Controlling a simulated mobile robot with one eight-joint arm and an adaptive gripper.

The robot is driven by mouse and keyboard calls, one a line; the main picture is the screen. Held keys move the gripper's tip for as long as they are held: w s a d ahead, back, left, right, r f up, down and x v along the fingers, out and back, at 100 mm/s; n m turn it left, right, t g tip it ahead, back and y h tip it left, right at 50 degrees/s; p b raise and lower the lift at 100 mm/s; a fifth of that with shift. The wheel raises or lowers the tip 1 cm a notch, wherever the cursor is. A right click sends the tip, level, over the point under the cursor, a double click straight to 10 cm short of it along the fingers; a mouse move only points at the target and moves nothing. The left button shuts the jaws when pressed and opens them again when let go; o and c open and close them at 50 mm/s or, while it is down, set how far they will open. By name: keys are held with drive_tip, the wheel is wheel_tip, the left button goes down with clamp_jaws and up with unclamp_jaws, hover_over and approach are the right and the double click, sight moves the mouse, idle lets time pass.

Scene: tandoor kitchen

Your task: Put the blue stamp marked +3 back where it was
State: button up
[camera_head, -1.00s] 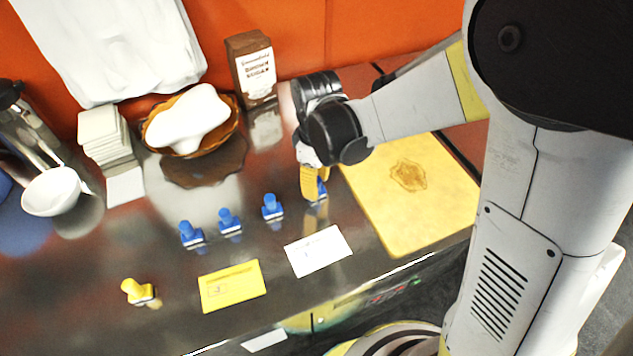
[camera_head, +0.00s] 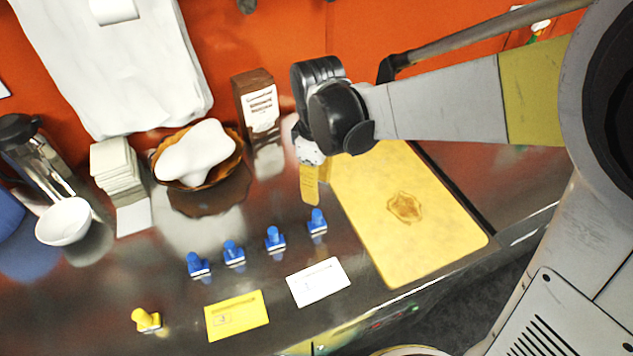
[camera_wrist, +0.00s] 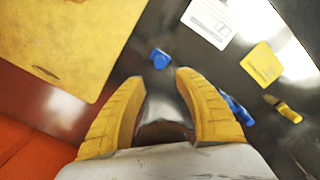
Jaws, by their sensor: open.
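Several blue stamps stand upright in a row on the dark metal counter. The rightmost blue stamp (camera_head: 317,222) is at the end of the row near the yellow board; it also shows in the wrist view (camera_wrist: 160,59) just beyond my fingertips. The others are a blue stamp (camera_head: 275,239), a blue stamp (camera_head: 233,253) and the leftmost blue stamp (camera_head: 198,265). The markings are too small to read, so I cannot tell which is +3. My gripper (camera_head: 312,188) is open and empty, above and behind the rightmost stamp, apart from it. Its yellow fingers (camera_wrist: 157,97) are spread in the wrist view.
A yellow stamp (camera_head: 146,320), a yellow card (camera_head: 237,315) and a white card (camera_head: 318,282) lie towards the front edge. A yellow board (camera_head: 440,225) lies to the right. A brown box (camera_head: 257,105), a basket (camera_head: 238,160) and a white bowl (camera_head: 64,222) stand behind.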

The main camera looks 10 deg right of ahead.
drive_tip(key=s+d+r+m+t, duration=0.7)
drive_tip(key=s+d+m, duration=0.3)
drive_tip(key=d+m, duration=0.2)
drive_tip(key=shift+s+d+r, duration=0.4)
drive_tip(key=shift+d+r, duration=0.35)
